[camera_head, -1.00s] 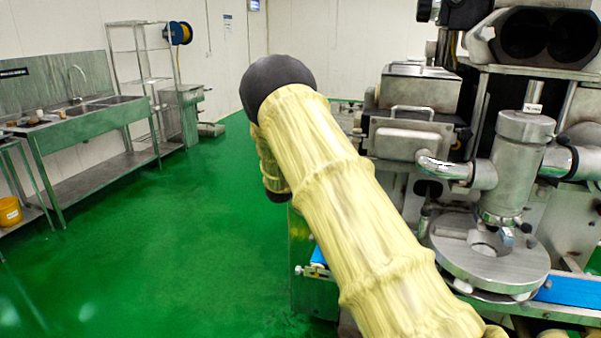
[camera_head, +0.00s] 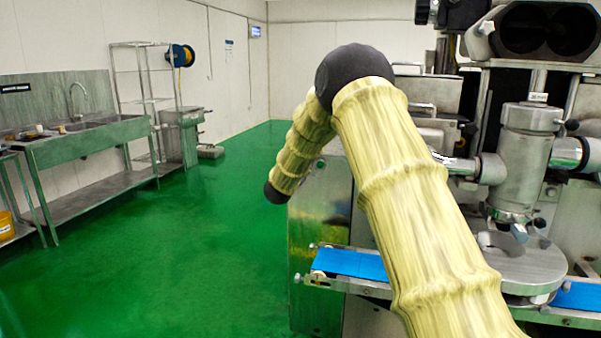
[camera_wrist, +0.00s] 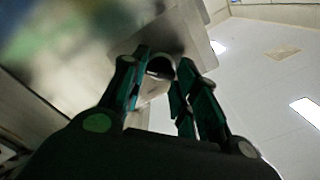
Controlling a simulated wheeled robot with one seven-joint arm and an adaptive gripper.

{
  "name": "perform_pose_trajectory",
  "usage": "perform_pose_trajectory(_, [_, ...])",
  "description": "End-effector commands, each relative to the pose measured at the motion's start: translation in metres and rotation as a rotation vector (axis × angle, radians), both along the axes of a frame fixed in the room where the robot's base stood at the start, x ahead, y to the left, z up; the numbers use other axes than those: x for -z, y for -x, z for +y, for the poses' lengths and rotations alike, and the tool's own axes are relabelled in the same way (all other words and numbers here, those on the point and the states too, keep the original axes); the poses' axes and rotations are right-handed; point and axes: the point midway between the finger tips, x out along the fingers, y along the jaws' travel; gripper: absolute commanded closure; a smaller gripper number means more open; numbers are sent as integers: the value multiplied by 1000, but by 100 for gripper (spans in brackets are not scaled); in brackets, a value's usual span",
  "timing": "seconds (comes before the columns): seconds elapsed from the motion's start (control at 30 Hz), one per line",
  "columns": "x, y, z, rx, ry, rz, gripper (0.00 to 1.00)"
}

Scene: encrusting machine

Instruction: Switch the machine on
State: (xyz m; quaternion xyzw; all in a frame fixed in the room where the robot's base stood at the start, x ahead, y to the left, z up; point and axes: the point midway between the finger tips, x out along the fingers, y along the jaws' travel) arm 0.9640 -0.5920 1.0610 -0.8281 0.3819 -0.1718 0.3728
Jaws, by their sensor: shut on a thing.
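The encrusting machine (camera_head: 525,165) stands on the right in the head view, a steel body with a vertical cylinder over a round plate. My arm covers part of its front, and my gripper is hidden in that view. In the wrist view my gripper (camera_wrist: 163,72) has teal-lined fingers close around a small grey round part with a dark end (camera_wrist: 160,66). The gripper is shut on this part. The part lies against or near a grey metal surface (camera_wrist: 165,35); I cannot tell whether it is the machine's switch.
A blue conveyor belt (camera_head: 350,263) runs along the machine's front, behind my arm. A steel sink bench (camera_head: 90,140) and wire shelf (camera_head: 146,85) stand at the left wall. The green floor (camera_head: 190,240) between is clear.

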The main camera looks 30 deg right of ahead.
Motion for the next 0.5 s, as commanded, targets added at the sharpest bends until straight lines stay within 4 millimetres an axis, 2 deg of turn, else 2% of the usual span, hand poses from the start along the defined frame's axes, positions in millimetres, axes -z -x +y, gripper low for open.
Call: perform_pose_trajectory(0.5, [0, 0, 0, 1, -28, -32, 94])
